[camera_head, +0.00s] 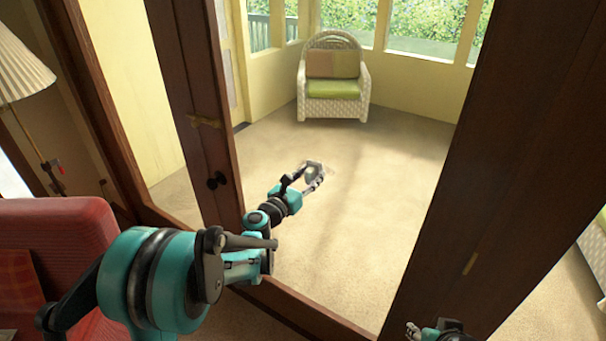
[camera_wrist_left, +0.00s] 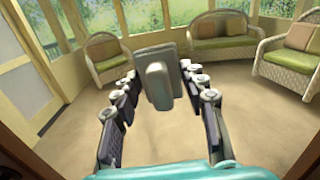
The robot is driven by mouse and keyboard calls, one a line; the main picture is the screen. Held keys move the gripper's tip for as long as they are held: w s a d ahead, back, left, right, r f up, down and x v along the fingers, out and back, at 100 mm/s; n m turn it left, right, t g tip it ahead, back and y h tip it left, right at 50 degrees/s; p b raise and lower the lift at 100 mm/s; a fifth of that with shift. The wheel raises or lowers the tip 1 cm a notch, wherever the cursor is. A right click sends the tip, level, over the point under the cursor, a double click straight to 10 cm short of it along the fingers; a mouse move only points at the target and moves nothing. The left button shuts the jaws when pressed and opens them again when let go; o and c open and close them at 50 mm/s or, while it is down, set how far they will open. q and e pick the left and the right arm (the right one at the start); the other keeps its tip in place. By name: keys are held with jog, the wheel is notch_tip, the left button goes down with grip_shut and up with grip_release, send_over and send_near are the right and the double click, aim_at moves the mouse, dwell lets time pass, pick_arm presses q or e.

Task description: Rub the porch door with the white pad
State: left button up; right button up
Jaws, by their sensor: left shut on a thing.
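The pad (camera_wrist_left: 140,52) looks pale grey, with a blocky handle facing the camera in the left wrist view. My left gripper (camera_head: 311,177) is shut on it, with fingers on both sides of the handle. In the head view the pad (camera_head: 314,166) is small and partly hidden by the fingers. The porch door (camera_head: 196,110) has dark wood framing and a dark knob at the left. My left arm reaches past this framing; I cannot tell whether the pad touches glass or is in open space. My right gripper (camera_head: 430,331) is partly cut off at the bottom edge.
A white wicker armchair (camera_head: 335,107) with a green seat stands on the porch. A wide dark post (camera_head: 485,150) rises at the right. A red chair (camera_head: 55,245) and a lamp (camera_head: 20,65) are at the left. The carpet beyond is clear.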

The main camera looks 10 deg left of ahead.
aim_at(298, 163)
pick_arm(q)
jog(key=shift+s+d+b, duration=0.1)
jog(key=shift+s+d, duration=0.3)
jog(key=shift+d, duration=0.85)
jog(key=shift+s+d+b, duration=0.1)
jog(key=shift+s+d, duration=0.3)
jog(key=shift+d, duration=0.8)
jog(key=shift+s+d+b, duration=0.1)
jog(key=shift+s+d, duration=0.3)
jog(key=shift+d, duration=0.85)
jog(key=shift+a, duration=0.1)
